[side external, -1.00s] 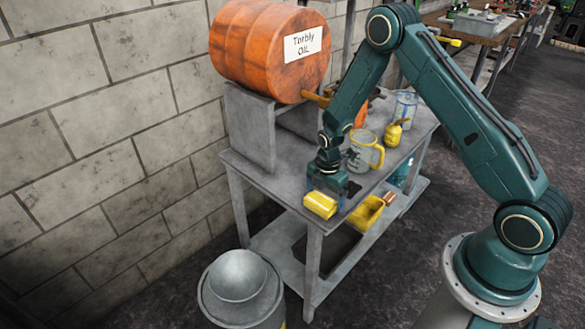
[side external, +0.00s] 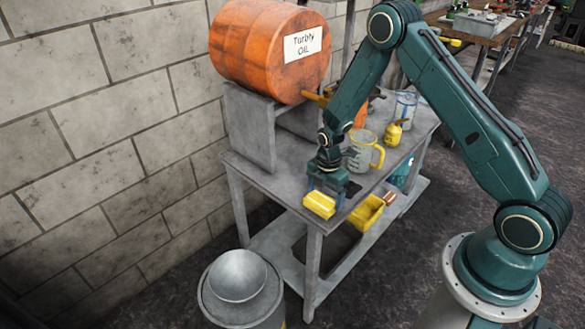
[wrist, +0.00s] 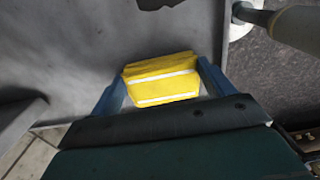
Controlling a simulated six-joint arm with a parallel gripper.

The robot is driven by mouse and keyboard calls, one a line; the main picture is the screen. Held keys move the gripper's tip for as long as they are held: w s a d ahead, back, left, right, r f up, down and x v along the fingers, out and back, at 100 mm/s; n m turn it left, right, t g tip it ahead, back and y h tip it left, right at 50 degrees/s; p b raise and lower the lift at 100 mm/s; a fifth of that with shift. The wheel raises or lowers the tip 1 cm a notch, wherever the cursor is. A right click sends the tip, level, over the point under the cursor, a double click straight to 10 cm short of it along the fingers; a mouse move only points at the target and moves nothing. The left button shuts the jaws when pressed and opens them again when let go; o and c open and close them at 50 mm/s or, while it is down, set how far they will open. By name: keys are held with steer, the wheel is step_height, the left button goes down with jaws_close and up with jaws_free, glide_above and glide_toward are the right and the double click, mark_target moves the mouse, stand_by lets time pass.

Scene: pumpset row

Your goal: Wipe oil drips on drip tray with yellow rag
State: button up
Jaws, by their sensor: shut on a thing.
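My gripper (side external: 326,192) is shut on the yellow rag (side external: 319,205), low over the near end of the grey bench. In the wrist view the rag (wrist: 162,79), folded and with two white stripes, sits between the blue fingers of my gripper (wrist: 160,85). A dark patch (wrist: 185,9), which looks like oil, shows on the grey surface at the top of the wrist view. I cannot tell whether this surface is the drip tray or the bench top, nor whether the rag touches it.
An orange oil drum (side external: 262,45) rests on a grey stand (side external: 250,125) at the back. A jug with a yellow handle (side external: 363,150), an oil can (side external: 394,132) and a clear container (side external: 405,104) stand right of my gripper.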

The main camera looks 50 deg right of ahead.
mark_target(326, 197)
steer(key=shift+r, duration=0.1)
steer(key=shift+r, duration=2.9)
steer(key=shift+d, duration=0.15)
steer(key=s+d+r+m, duration=0.2)
steer(key=d+m, duration=0.6)
steer(key=m, duration=1)
steer(key=shift+s+d, duration=0.15)
steer(key=shift+s, duration=0.7)
steer(key=shift+f, duration=0.1)
